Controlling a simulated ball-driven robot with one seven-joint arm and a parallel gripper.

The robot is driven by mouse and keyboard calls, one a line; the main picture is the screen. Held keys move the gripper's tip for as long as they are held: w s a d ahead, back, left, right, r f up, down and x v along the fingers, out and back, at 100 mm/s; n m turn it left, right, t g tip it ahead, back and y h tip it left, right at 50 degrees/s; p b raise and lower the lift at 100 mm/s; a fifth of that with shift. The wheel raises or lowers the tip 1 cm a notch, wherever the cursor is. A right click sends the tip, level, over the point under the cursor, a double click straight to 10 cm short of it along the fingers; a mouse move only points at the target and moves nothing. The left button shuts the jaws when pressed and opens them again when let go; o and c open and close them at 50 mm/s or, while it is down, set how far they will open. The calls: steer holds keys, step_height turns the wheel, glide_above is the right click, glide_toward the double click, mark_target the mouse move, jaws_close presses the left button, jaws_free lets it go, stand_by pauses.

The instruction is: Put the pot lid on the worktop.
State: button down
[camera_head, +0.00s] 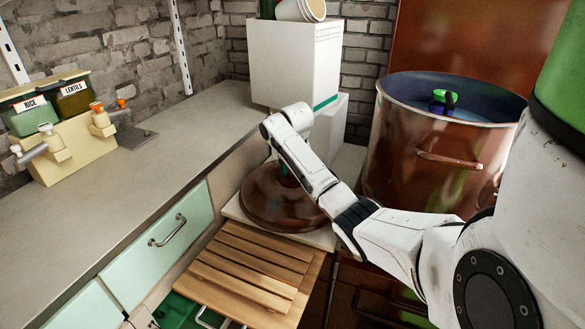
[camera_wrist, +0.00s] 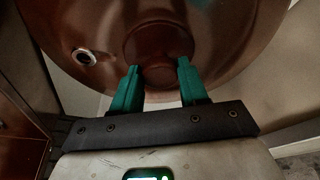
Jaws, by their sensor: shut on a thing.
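The pot lid (camera_head: 264,203) is a round, brown, copper-like disc in the middle of the head view, by the right end of the grey worktop (camera_head: 130,165). My gripper (camera_head: 284,170) is above its centre, mostly hidden behind my arm. In the wrist view, the green fingers of my gripper (camera_wrist: 159,72) are on either side of the lid's knob, shut on it. The lid (camera_wrist: 215,30) fills the upper part of that view. It is over a white surface (camera_head: 318,237); I cannot tell whether it touches.
A large copper pot (camera_head: 405,150), open on top, stands right of the lid. A white box (camera_head: 293,62) stands behind. A pulled-out slatted wooden board (camera_head: 245,270) is in front. Spice containers (camera_head: 62,140) stand at the left. The worktop's middle is clear.

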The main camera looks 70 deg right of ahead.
steer(key=shift+f, duration=0.45)
stand_by(0.5)
steer(key=c, duration=0.9)
jaws_free()
steer(key=o, duration=0.4)
steer(key=shift+f, duration=0.2)
steer(key=v, duration=1.1)
